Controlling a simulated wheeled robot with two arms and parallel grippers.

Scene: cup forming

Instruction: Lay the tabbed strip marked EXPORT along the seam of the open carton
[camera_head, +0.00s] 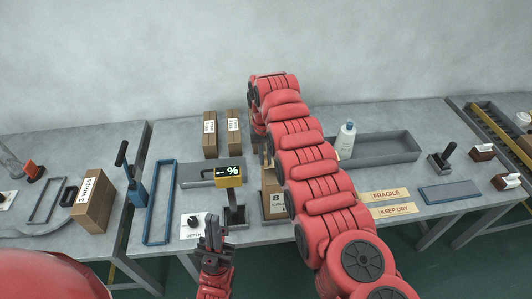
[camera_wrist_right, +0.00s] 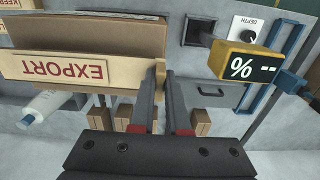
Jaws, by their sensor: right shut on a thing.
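The pale EXPORT strip (camera_wrist_right: 65,71) shows upside down in the right wrist view, with a tab (camera_wrist_right: 160,76) at its right end. My right gripper (camera_wrist_right: 161,88) is shut on that tab. The strip lies across the side of the brown carton (camera_wrist_right: 95,36); I cannot tell whether they touch. In the head view the carton (camera_head: 272,188), marked 8, is partly hidden by my right arm, which also hides the right gripper and strip. My left gripper (camera_head: 213,231) is low in front of the table, near the DEPTH dial; its finger gap is unclear.
A yellow percent display (camera_head: 228,176) on a post stands left of the carton. The DEPTH dial (camera_head: 194,222) and a blue frame (camera_head: 160,205) are further left. FRAGILE (camera_head: 385,195) and KEEP DRY (camera_head: 391,210) strips lie to the right. A white bottle (camera_head: 346,139) stands behind them.

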